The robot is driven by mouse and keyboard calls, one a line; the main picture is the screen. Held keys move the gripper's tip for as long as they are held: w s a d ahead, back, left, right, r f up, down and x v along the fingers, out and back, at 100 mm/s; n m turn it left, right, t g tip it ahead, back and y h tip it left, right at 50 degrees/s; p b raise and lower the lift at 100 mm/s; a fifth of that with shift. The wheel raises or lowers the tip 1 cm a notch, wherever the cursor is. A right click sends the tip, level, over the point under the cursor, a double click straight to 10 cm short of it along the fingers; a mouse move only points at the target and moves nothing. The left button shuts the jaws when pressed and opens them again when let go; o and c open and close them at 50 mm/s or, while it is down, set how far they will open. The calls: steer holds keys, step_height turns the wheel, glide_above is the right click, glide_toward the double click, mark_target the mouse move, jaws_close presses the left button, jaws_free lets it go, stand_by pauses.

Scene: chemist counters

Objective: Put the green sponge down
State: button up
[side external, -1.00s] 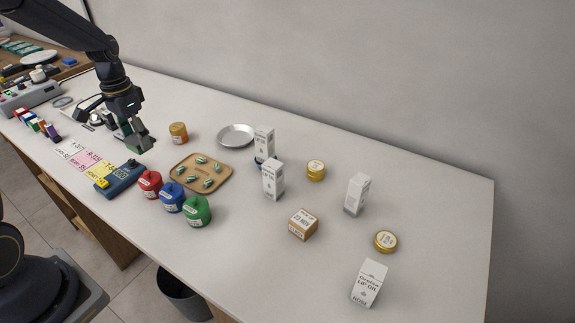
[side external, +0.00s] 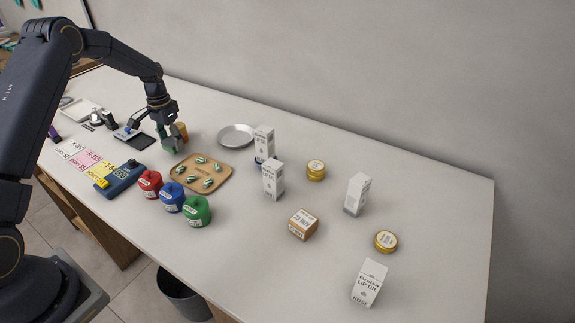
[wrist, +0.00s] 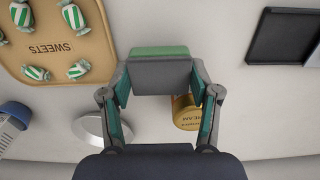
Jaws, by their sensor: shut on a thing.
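My gripper (side external: 170,142) is low over the counter, just left of the sweets tray. It is shut on the sponge (wrist: 160,72), a block with a green layer and a grey layer. In the wrist view the sponge sits between the two fingertips (wrist: 160,84). In the side view the fingers mostly hide the sponge, and I cannot tell whether it touches the counter.
An amber cream jar (side external: 182,132) stands close behind my gripper. The wooden sweets tray (side external: 223,184) is to its right, and a metal dish (side external: 237,134) lies beyond. A dark square pan (wrist: 282,34) is nearby. Red, blue and green containers (side external: 172,201) stand in front.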

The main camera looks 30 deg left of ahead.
steer(key=shift+f, duration=0.85)
steer(key=shift+f, duration=0.1)
steer(key=o, duration=1)
steer(key=shift+c, duration=0.2)
